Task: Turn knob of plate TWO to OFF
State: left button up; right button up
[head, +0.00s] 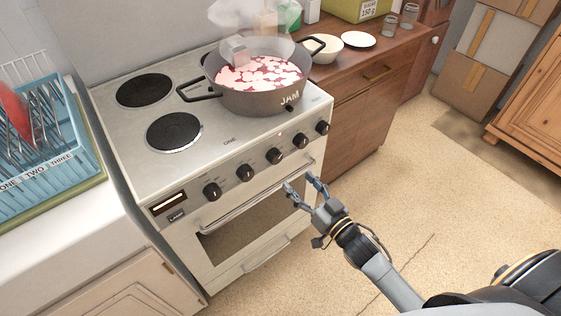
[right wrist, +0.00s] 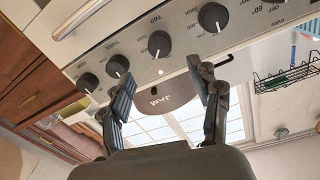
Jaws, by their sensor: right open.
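The white cooker has a row of dark round knobs along its front panel. The plate TWO knob (head: 273,156) is the middle one in the head view. In the right wrist view, which is upside down, the knob (right wrist: 159,44) has the word TWO printed beside it. I cannot read its pointer setting. My right gripper (head: 300,184) is open and empty in front of the oven, below the knob row. In the wrist view its fingers (right wrist: 160,80) are spread, apart from the knobs, with the TWO knob showing beyond the gap. My left gripper is out of view.
A steaming jam pot (head: 262,101) stands on the right of the hob. The oven handle (head: 258,197) crosses just below the panel, near my right fingers. A blue dish rack (head: 45,165) is at left; a bowl (head: 327,52) is on the counter.

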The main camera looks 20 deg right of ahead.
aim_at(278, 159)
jog(key=x, duration=0.9)
jog(key=shift+w+a, duration=0.15)
jog(key=shift+w, duration=0.05)
jog(key=c, duration=1.2)
